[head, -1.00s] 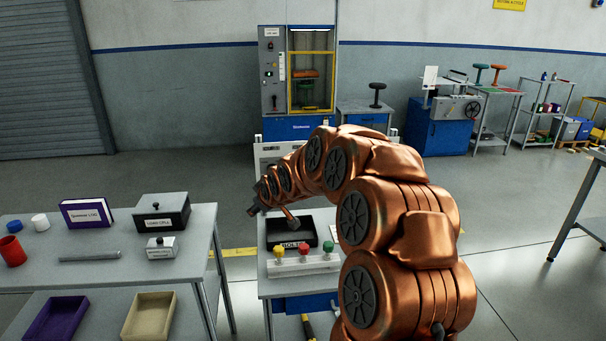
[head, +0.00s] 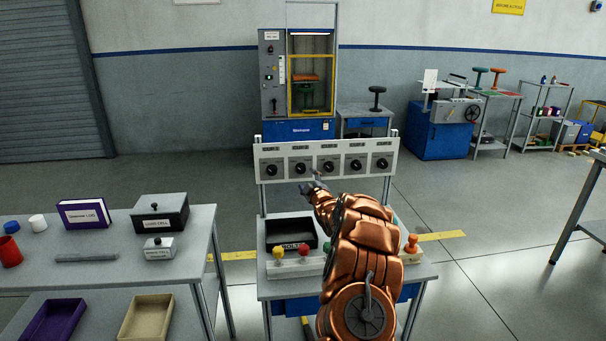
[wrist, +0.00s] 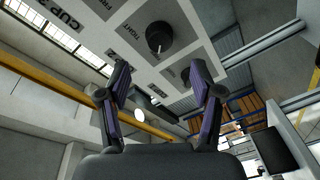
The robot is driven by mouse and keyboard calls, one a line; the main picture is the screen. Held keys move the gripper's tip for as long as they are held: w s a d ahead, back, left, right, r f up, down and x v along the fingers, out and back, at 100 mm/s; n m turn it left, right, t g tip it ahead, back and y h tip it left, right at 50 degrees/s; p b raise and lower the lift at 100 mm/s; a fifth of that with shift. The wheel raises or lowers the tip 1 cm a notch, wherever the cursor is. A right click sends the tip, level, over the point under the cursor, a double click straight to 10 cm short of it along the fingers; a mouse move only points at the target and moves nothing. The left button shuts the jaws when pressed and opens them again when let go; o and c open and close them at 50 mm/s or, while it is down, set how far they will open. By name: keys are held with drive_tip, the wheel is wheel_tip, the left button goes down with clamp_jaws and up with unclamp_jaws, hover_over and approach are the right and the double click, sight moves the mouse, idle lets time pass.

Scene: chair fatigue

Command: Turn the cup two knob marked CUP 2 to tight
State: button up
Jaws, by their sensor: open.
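A white panel (head: 288,153) carries a row of several dark round knobs. The second knob from the left (head: 300,168) and the middle knob (head: 328,167) are nearest my gripper (head: 314,184), which is just below and in front of them. The panel labels are too small to read in the head view. In the wrist view, my gripper (wrist: 160,76) is open and empty. A black knob (wrist: 158,37) with a pale mark lies beyond and between its fingertips, apart from them.
Below the panel, a bench holds a black tray (head: 268,240), a yellow knob piece (head: 278,253), a red one (head: 303,250) and an orange one (head: 412,243). A grey table (head: 100,225) with boxes stands to the left. A blue test machine (head: 300,130) stands behind.

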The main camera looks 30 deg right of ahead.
sight(302, 170)
drive_tip(key=p+x, duration=0.1)
drive_tip(key=x, duration=0.2)
drive_tip(key=shift+w+d, duration=0.1)
drive_tip(key=shift+d, duration=0.05)
drive_tip(key=shift+w+d, duration=0.1)
drive_tip(key=shift+w, duration=0.25)
drive_tip(key=shift+p+x, duration=0.55)
drive_tip(key=shift+x, duration=1.3)
drive_tip(key=c, duration=1.2)
drive_tip(key=shift+o, duration=0.2)
